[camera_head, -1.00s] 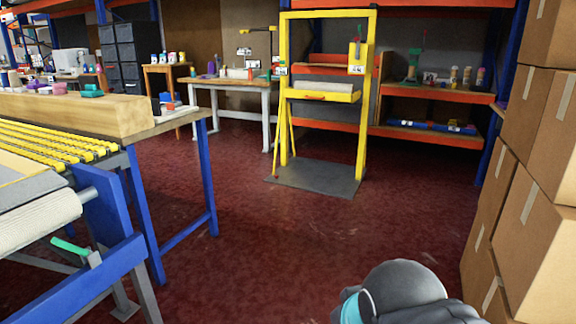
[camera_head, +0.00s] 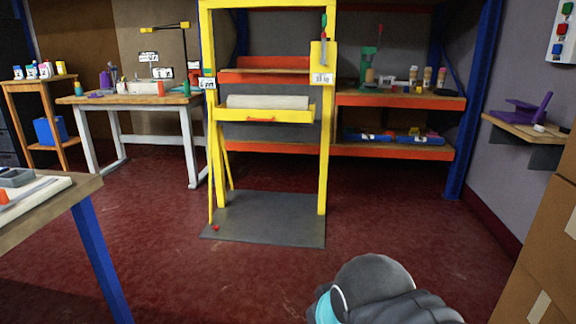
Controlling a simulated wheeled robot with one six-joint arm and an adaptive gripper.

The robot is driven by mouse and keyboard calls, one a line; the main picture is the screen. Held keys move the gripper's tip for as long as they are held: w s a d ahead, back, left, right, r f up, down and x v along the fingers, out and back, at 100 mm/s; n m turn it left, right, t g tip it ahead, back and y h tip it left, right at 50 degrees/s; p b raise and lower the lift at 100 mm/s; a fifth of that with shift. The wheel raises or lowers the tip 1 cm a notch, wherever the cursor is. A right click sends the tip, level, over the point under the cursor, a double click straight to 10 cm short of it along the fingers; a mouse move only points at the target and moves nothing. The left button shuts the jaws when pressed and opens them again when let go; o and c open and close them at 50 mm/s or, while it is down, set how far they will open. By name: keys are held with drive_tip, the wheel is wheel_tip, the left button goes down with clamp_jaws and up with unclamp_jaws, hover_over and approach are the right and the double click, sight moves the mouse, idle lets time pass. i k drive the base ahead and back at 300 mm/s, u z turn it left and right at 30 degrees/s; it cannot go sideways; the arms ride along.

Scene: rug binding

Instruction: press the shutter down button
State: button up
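A white wall panel (camera_head: 562,46) is at the top right edge of the head view, partly cut off by the frame. It carries a green button (camera_head: 568,8), a red button (camera_head: 562,28) and a blue button (camera_head: 557,48). Any markings are too small to read, so I cannot tell which button is for shutter down. A dark grey rounded link of my arm with a light blue band shows at the bottom. My gripper is not in view.
A yellow frame (camera_head: 327,150) on a grey base plate (camera_head: 265,222) stands mid-floor. Cardboard boxes (camera_head: 540,260) are at the right. A small wall shelf (camera_head: 515,128) is below the panel. A table (camera_head: 85,188) is at the left. The red floor (camera_head: 420,225) is clear between.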

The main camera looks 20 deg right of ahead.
sight(557, 48)
drive_tip(key=z, duration=0.9)
drive_tip(key=i, duration=1.2)
drive_tip(key=z, duration=1.4)
drive_tip(key=i, duration=0.25)
